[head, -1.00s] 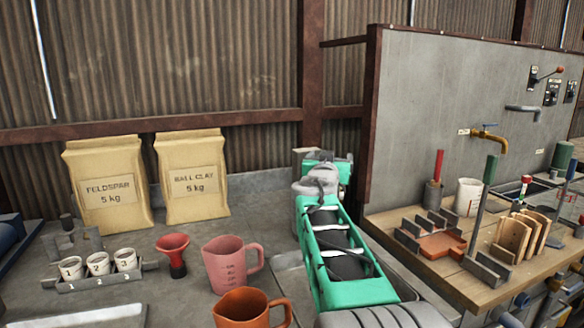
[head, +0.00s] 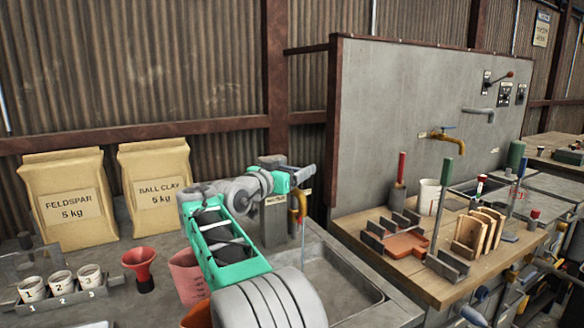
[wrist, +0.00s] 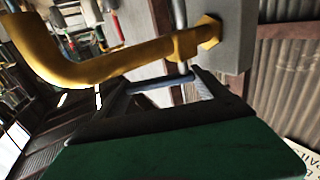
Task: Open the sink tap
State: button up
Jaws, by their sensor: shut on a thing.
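The sink tap has a yellow curved spout (head: 299,204) on a grey post (head: 274,222) above the sink basin (head: 345,277). A thin pale line, looking like running water, drops from the spout into the basin. In the wrist view the yellow pipe (wrist: 110,68) crosses in front of the gripper, and the blue lever handle (wrist: 160,84) lies between the dark fingers. My gripper (head: 305,172) is shut on this handle, just above the spout; its fingers also show in the wrist view (wrist: 155,90). The far side of the handle is hidden.
A pink jug (head: 187,278), a red funnel (head: 140,264) and numbered cups (head: 61,285) stand left of my arm. A wooden bench (head: 400,262) and a wall panel with another tap (head: 441,136) are at right.

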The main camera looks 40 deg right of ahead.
jog(key=o, duration=2)
jog(key=shift+c, duration=0.2)
jog(key=v, duration=0.7)
jog(key=shift+s+a+b, duration=0.15)
jog(key=shift+a+b, duration=0.2)
jog(key=shift+r, duration=0.15)
